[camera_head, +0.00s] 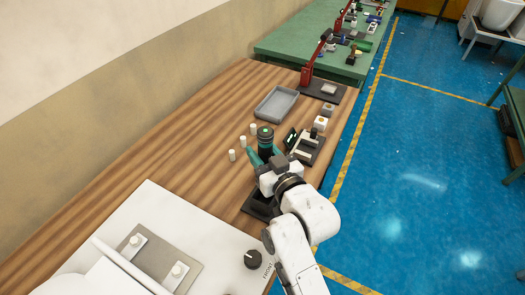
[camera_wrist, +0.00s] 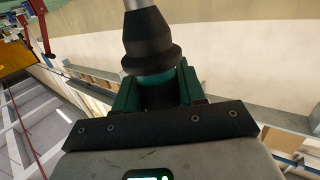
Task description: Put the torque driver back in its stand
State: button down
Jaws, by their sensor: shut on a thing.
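My gripper (camera_head: 263,158) is shut on the torque driver (camera_head: 265,137), a black tool with a green band near its top. The driver looks about upright above the wooden bench. In the wrist view my gripper (camera_wrist: 157,92) has its teal fingers on both sides of the driver's black body (camera_wrist: 150,42). A silver shaft shows beyond the stepped collar. A dark base (camera_head: 258,208) lies under my arm near the bench's right edge, mostly hidden. It may be the stand, but I cannot tell. The driver is apart from this base.
A black fixture (camera_head: 308,148) stands right of my gripper. White cylinders (camera_head: 243,141) stand to its left. A grey tray (camera_head: 276,104) and a red press (camera_head: 309,72) are farther back. Bare wood lies at the left.

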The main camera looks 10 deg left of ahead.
jog(key=shift+f+b, duration=1)
jog(key=shift+f, duration=0.3)
jog(key=shift+f+b, duration=0.4)
jog(key=shift+b, duration=0.05)
dwell(0.3)
jog(key=shift+f+b, duration=3.25)
jog(key=shift+f, duration=0.5)
jog(key=c, duration=1)
grip_release()
jog(key=o, duration=0.4)
jog(key=shift+s+f, duration=0.1)
jog(key=shift+f, duration=0.05)
